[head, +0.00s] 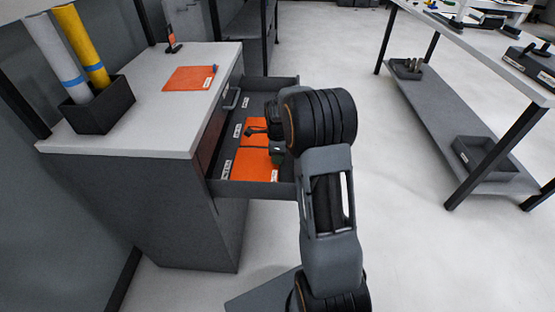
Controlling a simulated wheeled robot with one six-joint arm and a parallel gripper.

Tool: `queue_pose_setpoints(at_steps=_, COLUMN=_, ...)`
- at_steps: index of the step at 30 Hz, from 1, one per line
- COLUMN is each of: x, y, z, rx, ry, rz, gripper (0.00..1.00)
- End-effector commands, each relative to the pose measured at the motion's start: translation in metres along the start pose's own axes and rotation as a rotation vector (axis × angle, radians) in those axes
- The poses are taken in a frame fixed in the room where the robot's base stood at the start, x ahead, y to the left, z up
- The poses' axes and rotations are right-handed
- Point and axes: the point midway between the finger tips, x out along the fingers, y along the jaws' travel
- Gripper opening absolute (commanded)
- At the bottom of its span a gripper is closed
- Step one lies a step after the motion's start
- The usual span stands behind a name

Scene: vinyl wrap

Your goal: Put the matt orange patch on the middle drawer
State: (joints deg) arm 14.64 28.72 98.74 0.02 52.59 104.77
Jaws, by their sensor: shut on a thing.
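A grey cabinet (130,140) stands at the left with one drawer (240,190) pulled open to the right. Orange patches lie in the open drawer: a nearer labelled one (252,168) and a farther one (256,126). My gripper (263,141) is down in the drawer, shut on an orange patch. My wrist hides part of the drawer, and I cannot tell which patch is matt. Another orange patch (188,79) with a label lies flat on the cabinet top.
A black box (103,108) on the cabinet top holds a yellow roll (82,45) and a grey roll (52,52). A small dark stand (172,42) is at the back. A workbench (490,50) with a lower shelf stands right. The floor between is clear.

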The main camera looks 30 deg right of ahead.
Motion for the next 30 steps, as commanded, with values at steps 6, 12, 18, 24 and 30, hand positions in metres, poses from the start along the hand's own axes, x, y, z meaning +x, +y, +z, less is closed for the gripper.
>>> queue_pose_setpoints(at_steps=6, x=0.0137, y=-0.0002, z=0.0000, rx=0.000, ry=0.000, rz=-0.001, gripper=0.02)
queue_pose_setpoints(at_steps=12, x=0.0143, y=-0.0002, z=0.0000, rx=0.000, ry=0.000, rz=-0.001, gripper=0.02)
queue_pose_setpoints(at_steps=18, x=0.0163, y=-0.0002, z=-0.0001, rx=0.000, ry=0.000, rz=-0.001, gripper=0.40)
queue_pose_setpoints(at_steps=24, x=0.0161, y=-0.0002, z=0.0000, rx=0.000, ry=0.000, rz=-0.001, gripper=0.56)
queue_pose_setpoints(at_steps=30, x=0.0153, y=-0.0002, z=0.0000, rx=0.000, ry=0.000, rz=-0.001, gripper=0.56)
